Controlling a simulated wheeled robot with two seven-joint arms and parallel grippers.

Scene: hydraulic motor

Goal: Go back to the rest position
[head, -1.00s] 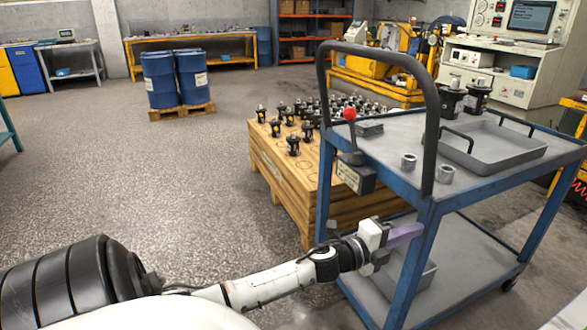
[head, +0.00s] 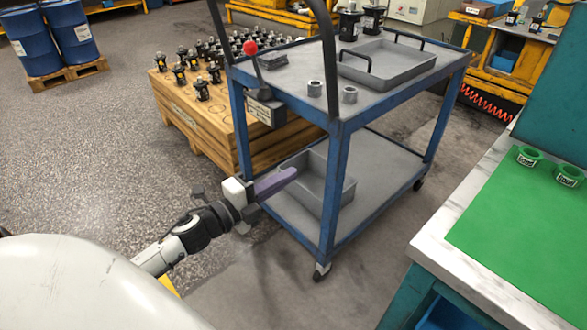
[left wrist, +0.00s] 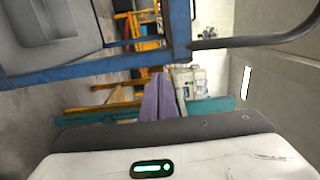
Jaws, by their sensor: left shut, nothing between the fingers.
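My left gripper (head: 272,184) is in the lower middle of the head view, with its purple fingers together and nothing between them. It is beside the near left leg of the blue cart (head: 334,190), in front of the cart's lower shelf in the picture. In the left wrist view the purple fingers (left wrist: 157,98) also show close together and empty. I cannot tell from the pictures whether the gripper touches the cart. My right gripper is not in view.
The cart carries a grey tray (head: 385,78), two grey rings and a red-knobbed lever (head: 252,60). A grey bin (head: 310,185) is on its lower shelf. A workbench with a green mat (head: 530,235) stands at right. A wooden crate (head: 200,125) stands behind; floor at left is clear.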

